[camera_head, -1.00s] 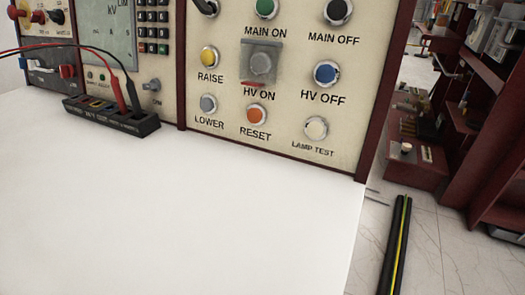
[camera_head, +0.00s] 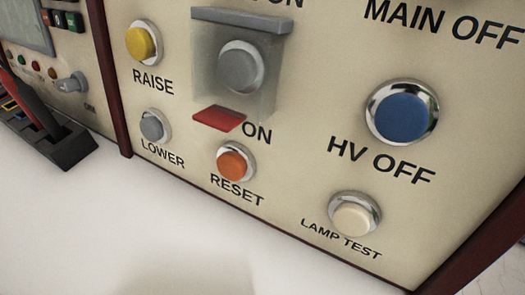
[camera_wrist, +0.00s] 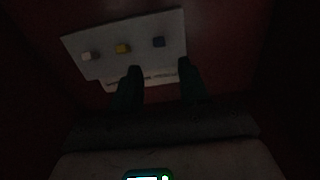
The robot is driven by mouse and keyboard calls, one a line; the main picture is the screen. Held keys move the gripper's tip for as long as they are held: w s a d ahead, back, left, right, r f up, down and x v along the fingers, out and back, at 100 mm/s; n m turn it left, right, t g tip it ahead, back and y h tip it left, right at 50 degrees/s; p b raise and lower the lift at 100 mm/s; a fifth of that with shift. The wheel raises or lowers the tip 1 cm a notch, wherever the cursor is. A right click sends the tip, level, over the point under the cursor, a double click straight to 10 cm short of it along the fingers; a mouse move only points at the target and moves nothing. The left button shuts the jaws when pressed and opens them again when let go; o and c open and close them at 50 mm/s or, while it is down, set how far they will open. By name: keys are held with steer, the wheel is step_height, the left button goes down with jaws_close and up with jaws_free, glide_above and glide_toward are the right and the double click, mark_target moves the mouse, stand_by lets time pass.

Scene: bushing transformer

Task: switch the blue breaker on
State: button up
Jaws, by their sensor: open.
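Whether the blue breaker is on or off cannot be told. No contact shows. The head view shows neither gripper nor breakers.
Dark reddish walls (camera_wrist: 35,85) surround the pale panel in the wrist view. The head view shows a control panel with a blue HV OFF button (camera_head: 403,112), a covered HV ON button (camera_head: 238,68) and an orange RESET button (camera_head: 234,162).

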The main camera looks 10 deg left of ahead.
steer(key=b+x, duration=0.2)
steer(key=x, duration=0.6)
steer(key=shift+b, duration=0.3)
steer(key=shift+w+d, duration=0.1)
steer(key=shift+c, duration=0.3)
jaws_close()
